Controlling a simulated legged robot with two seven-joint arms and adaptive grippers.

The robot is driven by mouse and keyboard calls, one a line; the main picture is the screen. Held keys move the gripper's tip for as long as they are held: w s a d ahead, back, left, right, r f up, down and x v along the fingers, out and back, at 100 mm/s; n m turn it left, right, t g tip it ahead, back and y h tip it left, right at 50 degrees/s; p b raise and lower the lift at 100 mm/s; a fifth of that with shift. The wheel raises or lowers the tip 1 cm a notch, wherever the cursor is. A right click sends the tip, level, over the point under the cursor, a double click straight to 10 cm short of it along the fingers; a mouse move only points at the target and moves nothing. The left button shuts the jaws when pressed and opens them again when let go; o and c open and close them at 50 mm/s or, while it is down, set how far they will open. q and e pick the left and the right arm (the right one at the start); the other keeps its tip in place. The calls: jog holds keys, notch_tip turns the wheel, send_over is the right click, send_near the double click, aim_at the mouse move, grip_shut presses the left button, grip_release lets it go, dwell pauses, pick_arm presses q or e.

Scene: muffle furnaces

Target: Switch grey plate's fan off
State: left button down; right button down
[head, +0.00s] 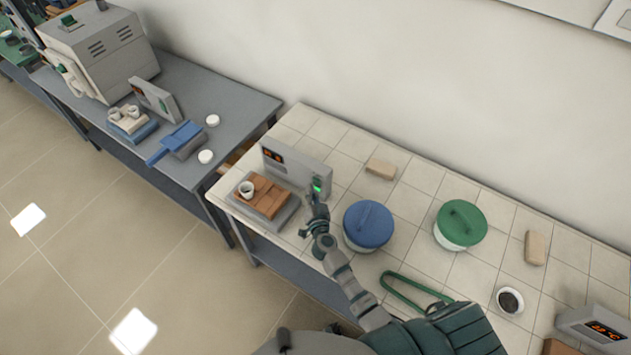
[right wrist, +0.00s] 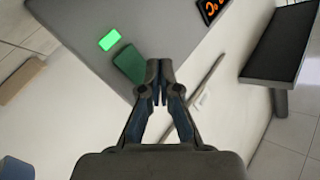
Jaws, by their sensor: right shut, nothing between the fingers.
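The grey plate (head: 286,217) lies at the left end of the white tiled bench, with brown bricks (head: 262,196) and a small white cup (head: 246,188) on it. A grey control panel (head: 307,170) stands behind it, with an orange display (head: 273,156). In the right wrist view the panel (right wrist: 150,25) has a lit bright green lamp (right wrist: 109,40) and a dark green switch (right wrist: 129,63). My right gripper (head: 316,200) is shut and empty in front of the panel's right end. Its fingertips (right wrist: 158,82) appear right beside the switch; contact cannot be told. My left gripper is not in view.
A blue-lidded pot (head: 367,224) and a green-lidded pot (head: 461,222) stand to the right of my right gripper. Green tongs (head: 405,290) lie near my forearm. Another bench (head: 235,95) at left holds a furnace (head: 100,50) and a blue plate (head: 135,132).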

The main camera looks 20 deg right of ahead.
dwell(0.4)
jog(key=shift+w+d+r+p, duration=0.2)
jog(key=shift+d+p, duration=0.15)
jog(key=shift+p, duration=0.15)
jog(key=shift+w+d, duration=0.2)
jog(key=shift+d, duration=0.05)
dwell(0.5)
jog(key=shift+a, duration=0.1)
jog(key=shift+s+a+f+p, duration=0.1)
jog(key=shift+s+a+p, duration=0.25)
jog(key=shift+s+a, duration=0.2)
jog(key=shift+a, duration=0.1)
